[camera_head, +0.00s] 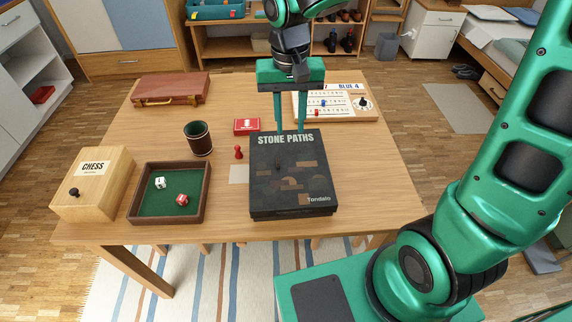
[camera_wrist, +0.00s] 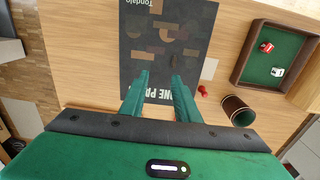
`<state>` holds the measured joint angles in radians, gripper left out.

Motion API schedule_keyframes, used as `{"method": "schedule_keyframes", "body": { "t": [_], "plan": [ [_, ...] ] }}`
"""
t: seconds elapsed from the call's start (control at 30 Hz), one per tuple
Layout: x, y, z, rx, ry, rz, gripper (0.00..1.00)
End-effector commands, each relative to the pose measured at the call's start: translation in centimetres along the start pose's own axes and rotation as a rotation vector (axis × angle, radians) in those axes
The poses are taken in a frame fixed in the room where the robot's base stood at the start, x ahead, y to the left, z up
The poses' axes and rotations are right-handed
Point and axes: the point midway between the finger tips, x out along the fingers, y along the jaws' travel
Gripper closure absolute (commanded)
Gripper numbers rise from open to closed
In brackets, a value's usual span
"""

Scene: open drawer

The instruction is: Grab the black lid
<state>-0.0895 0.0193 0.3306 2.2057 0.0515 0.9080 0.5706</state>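The black lid (camera_head: 292,185) is the top of a dark "STONE PATHS" game box lying flat near the front middle of the table. It also shows in the wrist view (camera_wrist: 166,50), upside down, with its title edge nearest my fingers. My gripper (camera_head: 290,131) points down at the lid's far edge, by the title. In the wrist view my gripper (camera_wrist: 160,77) has two green fingers apart with nothing between them, and they cover part of the title. I cannot tell whether the fingertips touch the lid.
Left of the lid are a red pawn (camera_head: 238,152), a red card box (camera_head: 247,126), a dice cup (camera_head: 199,138), a green-lined dice tray (camera_head: 207,190) and a wooden chess box (camera_head: 118,185). A white game board (camera_head: 345,113) lies behind right. The table's right front is clear.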

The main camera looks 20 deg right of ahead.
Motion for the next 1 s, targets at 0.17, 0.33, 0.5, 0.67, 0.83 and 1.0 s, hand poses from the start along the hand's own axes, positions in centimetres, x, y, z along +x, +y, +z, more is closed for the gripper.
{"method": "schedule_keyframes", "body": {
  "t": [0.17, 0.33, 0.5, 0.67, 0.83, 1.0],
  "plan": [
    [1.0, -3.1, 0.5, -0.027, -0.012, -0.016, 0.71],
    [3.4, -3.4, 0.6, -0.03, -0.014, -0.017, 0.71],
    [5.5, -3.4, 0.6, -0.029, -0.012, -0.017, 0.71],
    [6.3, -3.4, 0.5, -0.029, -0.01, -0.017, 0.71],
    [8.4, -3.4, 0.6, -0.03, -0.014, -0.017, 0.71],
    [10.6, -3.4, 0.5, -0.029, -0.012, -0.016, 0.71]
  ]
}}
